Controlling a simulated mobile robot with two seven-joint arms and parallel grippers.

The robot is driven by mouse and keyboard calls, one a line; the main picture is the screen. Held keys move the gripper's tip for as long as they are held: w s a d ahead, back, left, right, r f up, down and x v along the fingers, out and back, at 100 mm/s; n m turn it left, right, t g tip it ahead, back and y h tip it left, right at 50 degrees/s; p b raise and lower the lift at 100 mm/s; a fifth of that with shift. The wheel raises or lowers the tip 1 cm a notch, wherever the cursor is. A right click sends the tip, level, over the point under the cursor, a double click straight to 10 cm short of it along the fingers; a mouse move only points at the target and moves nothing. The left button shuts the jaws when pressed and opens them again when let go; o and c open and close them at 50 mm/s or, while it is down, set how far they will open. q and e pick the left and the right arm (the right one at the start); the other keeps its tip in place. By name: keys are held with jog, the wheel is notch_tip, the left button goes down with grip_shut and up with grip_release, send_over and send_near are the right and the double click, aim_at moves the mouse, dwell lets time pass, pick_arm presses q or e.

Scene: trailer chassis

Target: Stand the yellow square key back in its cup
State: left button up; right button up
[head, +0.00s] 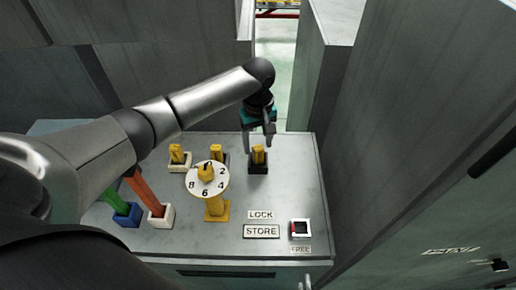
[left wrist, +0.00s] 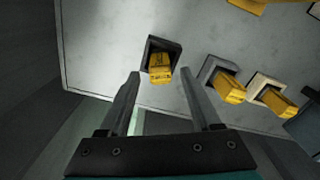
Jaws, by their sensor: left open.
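Three yellow keys stand in cups along the back of the grey table top. One key (head: 258,154) is in a black cup (head: 258,168), one (head: 216,152) in a grey cup, and one (head: 178,153) in a cream cup (head: 180,166). I cannot tell for sure which is the square one. My left gripper (head: 259,141) is open and empty, fingers pointing down just over the key in the black cup. In the left wrist view that key (left wrist: 160,68) shows between the fingertips, with the black cup (left wrist: 152,44) around its base. My right gripper is out of view.
A yellow post with a white numbered dial (head: 208,184) stands in front of the cups. An orange bar in a white cup (head: 161,216) and a green bar in a blue cup (head: 127,215) are at left. Tall grey walls flank the table.

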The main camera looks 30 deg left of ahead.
pick_arm(q)
notch_tip(320, 180, up, 8)
jog(key=shift+p, duration=0.4)
dwell(0.3)
